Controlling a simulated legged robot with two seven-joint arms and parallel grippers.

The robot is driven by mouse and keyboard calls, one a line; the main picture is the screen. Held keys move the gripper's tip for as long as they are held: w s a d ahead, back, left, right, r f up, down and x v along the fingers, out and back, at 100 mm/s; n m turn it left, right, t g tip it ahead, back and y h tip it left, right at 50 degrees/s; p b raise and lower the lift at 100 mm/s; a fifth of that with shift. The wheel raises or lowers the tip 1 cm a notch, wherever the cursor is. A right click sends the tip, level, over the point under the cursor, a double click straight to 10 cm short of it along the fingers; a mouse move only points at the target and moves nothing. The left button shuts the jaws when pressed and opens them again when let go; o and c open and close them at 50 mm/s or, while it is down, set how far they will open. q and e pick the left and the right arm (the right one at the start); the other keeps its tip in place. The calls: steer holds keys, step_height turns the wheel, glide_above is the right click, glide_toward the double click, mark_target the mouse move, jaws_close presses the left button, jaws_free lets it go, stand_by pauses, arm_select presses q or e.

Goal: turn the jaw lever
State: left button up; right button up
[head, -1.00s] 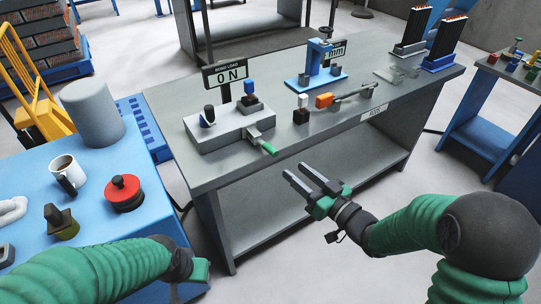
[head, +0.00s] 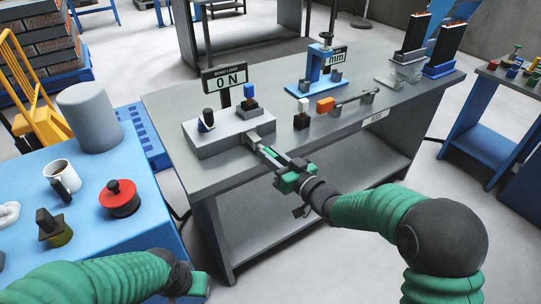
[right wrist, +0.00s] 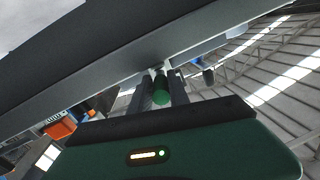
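The jaw lever sits at the front right of a grey bench device (head: 205,143), and its green grip (right wrist: 160,95) shows in the right wrist view. My right gripper (head: 263,150) is at the lever, and its fingers lie along both sides of the grip, apparently closed on it. In the head view the fingers hide most of the grip. My left gripper (head: 196,283) is low at the front left, away from the lever; its fingers cannot be made out.
A "0 N" display (head: 226,80) stands behind the device. A blue stand (head: 318,66) and an orange-ended tool (head: 326,105) are farther right on the grey bench (head: 185,178). A blue table (head: 140,233) at left holds a mug (head: 61,175) and a red knob-topped part (head: 120,198).

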jaws_close()
stand_by(1.1)
